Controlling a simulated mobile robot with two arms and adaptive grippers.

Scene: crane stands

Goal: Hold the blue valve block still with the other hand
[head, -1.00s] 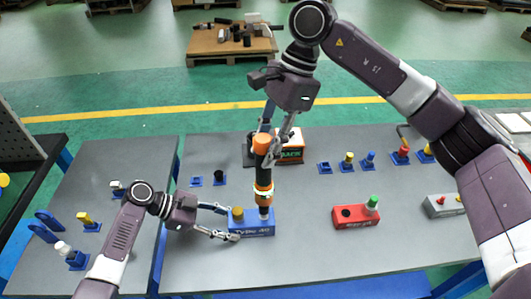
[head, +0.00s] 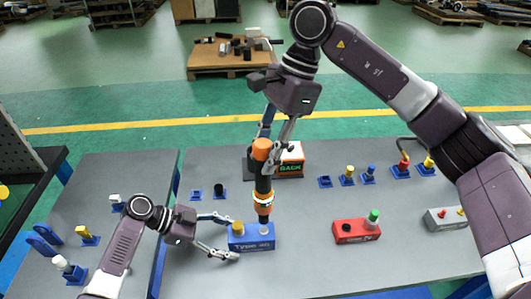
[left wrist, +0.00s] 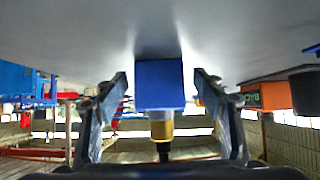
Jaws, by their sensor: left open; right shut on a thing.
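The blue valve block (head: 255,245) sits on the grey table in the head view, with a yellow-brown cap (head: 237,227) and a pale fitting (head: 264,230) on top. My left gripper (head: 238,238) is open at the block's left end. The left wrist view shows the block (left wrist: 160,82) between the spread fingers, with a visible gap on each side. My right gripper (head: 272,165) is shut on an upright orange and black tool (head: 262,185). The tool's lower end is right above the pale fitting; I cannot tell whether they touch.
A red block (head: 355,232) with a green cap stands to the right. An orange and white box (head: 291,160) stands behind the tool. Several blue holders with pegs line the back right, and a grey block (head: 445,217) is farther right. The table's front middle is clear.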

